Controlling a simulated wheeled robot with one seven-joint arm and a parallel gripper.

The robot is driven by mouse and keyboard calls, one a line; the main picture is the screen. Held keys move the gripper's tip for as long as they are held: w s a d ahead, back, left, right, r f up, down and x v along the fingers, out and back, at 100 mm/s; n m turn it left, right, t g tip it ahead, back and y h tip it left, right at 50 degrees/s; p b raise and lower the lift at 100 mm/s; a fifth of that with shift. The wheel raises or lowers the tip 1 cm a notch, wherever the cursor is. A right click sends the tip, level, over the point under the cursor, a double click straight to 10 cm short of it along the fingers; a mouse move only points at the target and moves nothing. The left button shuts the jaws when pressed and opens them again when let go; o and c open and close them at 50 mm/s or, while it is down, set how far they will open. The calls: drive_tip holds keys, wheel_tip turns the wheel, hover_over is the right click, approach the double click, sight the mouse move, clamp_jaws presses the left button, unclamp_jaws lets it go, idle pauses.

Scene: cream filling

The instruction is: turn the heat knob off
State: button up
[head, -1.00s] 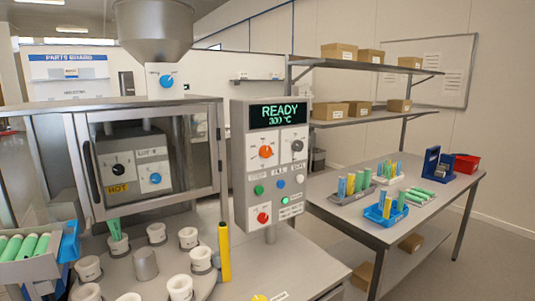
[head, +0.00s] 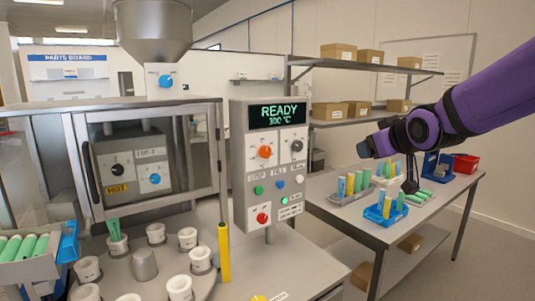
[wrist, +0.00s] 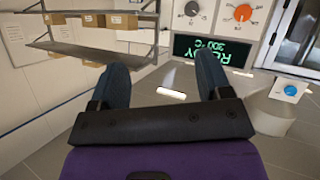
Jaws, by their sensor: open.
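A control panel (head: 268,165) stands at the middle, its display (head: 277,114) reading READY with a temperature of about 300 °C. Below it are an orange knob (head: 265,152) on the left and a dark knob (head: 297,146) on the right. Their small labels are unreadable, so I cannot tell which is the heat knob. In the wrist view the panel is upside down, with the orange knob (wrist: 243,12) and the dark knob (wrist: 192,8) at the top. My gripper (head: 366,148) is right of the panel, apart from it. In the wrist view its fingers (wrist: 163,75) are open and empty.
A glass-fronted cabinet (head: 150,165) left of the panel holds a box with a black knob (head: 116,170) and a HOT label. A yellow post (head: 224,252) and several white cups stand in front.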

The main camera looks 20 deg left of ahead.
drive_tip(key=w+a+f+n+y, duration=0.25)
drive_tip(key=w+a, duration=0.25)
drive_tip(key=a, duration=0.6)
drive_tip(key=n+y, duration=0.2)
drive_tip(key=y, duration=0.3)
approach(266, 152)
drive_tip(key=x, duration=0.9)
drive_tip(key=shift+w+a, duration=0.15)
drive_tip(key=shift+w, duration=0.05)
drive_tip(key=c, duration=0.9)
drive_tip(key=shift+c, duration=0.2)
